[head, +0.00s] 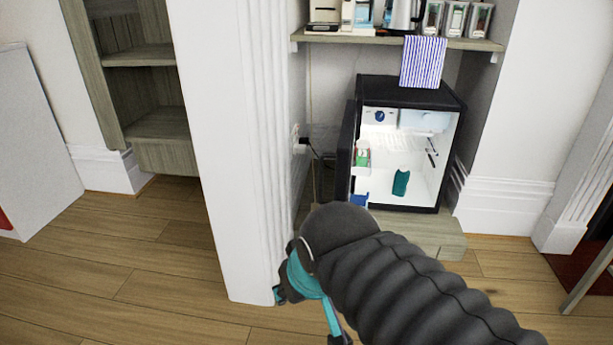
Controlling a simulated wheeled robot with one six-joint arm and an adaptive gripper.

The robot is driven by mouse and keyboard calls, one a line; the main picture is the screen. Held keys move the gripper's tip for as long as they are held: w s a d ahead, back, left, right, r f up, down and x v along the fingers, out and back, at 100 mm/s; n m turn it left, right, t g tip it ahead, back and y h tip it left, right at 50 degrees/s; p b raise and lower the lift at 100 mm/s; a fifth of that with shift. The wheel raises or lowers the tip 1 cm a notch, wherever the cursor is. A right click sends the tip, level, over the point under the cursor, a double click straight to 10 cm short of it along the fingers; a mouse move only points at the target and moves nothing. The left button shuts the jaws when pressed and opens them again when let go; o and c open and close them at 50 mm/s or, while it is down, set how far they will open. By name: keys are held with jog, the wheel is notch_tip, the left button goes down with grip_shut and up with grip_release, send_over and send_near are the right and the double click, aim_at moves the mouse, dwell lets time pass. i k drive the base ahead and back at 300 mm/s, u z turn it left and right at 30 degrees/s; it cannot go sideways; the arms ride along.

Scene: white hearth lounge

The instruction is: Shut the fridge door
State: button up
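The small black fridge (450,100) stands on a low wooden base in a recess, its lit white interior facing me. Its door (345,152) is open, swung out at the left side of the fridge and seen nearly edge-on. Inside are a teal item (401,183), a green and white carton and a blue item near the door. My arm crosses the lower middle of the view, in front of the base. A small dark and teal part at its end, seemingly my gripper (280,293), is by the white pillar's foot; its fingers are not clear.
A white fluted pillar (225,150) stands left of the recess, close to the door and my arm's end. A shelf (350,39) above holds a kettle and jars, with a striped towel (423,62) hanging down. Wooden floor (130,285) is clear at left.

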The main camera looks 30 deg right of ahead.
aim_at(346, 167)
jog(key=z, duration=0.3)
jog(key=i, duration=1)
jog(key=z, duration=1.2)
jog(key=k, duration=0.6)
jog(key=u, duration=0.3)
